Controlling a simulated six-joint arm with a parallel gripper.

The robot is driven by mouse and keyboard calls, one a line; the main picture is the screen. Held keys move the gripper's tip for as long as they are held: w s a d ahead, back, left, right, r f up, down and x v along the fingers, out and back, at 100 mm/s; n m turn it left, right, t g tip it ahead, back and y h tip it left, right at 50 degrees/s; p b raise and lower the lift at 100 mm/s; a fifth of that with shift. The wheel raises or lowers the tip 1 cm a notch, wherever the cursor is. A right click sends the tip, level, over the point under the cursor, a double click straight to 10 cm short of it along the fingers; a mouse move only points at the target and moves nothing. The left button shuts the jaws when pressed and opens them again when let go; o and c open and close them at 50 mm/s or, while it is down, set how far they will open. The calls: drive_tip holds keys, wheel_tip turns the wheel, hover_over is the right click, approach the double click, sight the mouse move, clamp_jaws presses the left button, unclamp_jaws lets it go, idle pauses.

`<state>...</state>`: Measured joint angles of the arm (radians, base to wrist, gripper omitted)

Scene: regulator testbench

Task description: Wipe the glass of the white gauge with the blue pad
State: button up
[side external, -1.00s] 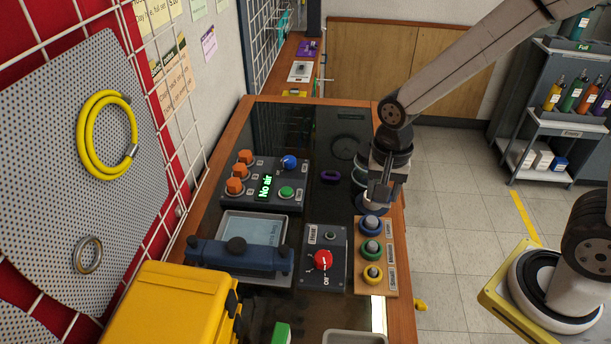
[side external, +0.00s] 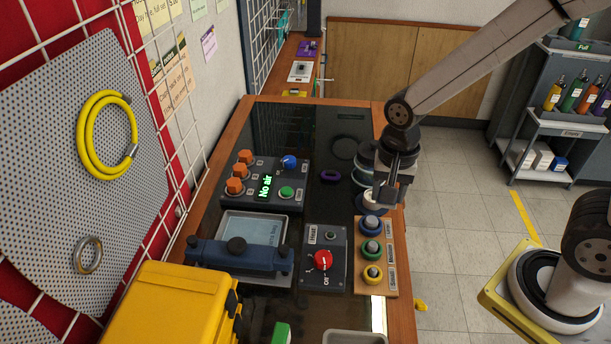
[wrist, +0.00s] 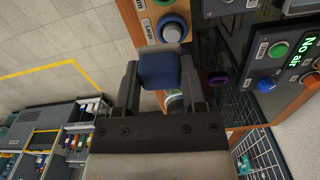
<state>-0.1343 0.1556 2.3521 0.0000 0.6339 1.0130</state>
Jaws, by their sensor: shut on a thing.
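My gripper (side external: 386,198) is shut on the blue pad (wrist: 160,71), which sits between the two fingers in the wrist view. In the side view the fingers point down at the right edge of the bench, and the pad cannot be made out clearly. In the wrist view a pale round edge (wrist: 173,102) shows just behind the pad. Contact between pad and glass cannot be told.
A wooden board with blue (side external: 370,222), green (side external: 372,248) and yellow (side external: 372,273) ringed pieces lies just in front of my gripper. A grey box with a red knob (side external: 323,260) and a "No air" control box (side external: 262,185) stand to the left. A purple ring (side external: 330,176) lies behind.

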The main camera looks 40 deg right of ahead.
drive_tip(key=w+d+f+n, duration=0.2)
drive_tip(key=w+d+n, duration=0.5)
drive_tip(key=n, duration=0.2)
drive_tip(key=shift+w, duration=0.2)
idle(0.4)
drive_tip(key=shift+f, duration=0.15)
drive_tip(key=shift+a+f, duration=0.1)
drive_tip(key=shift+f, duration=3.55)
drive_tip(key=shift+w+d+f, duration=0.2)
drive_tip(key=shift+d, duration=0.05)
drive_tip(key=shift+w+d, duration=1.1)
drive_tip(key=shift+d, duration=0.15)
drive_tip(key=shift+s+a, duration=1.3)
drive_tip(key=shift+a, duration=0.2)
wheel_tip(320, 180, up, 8)
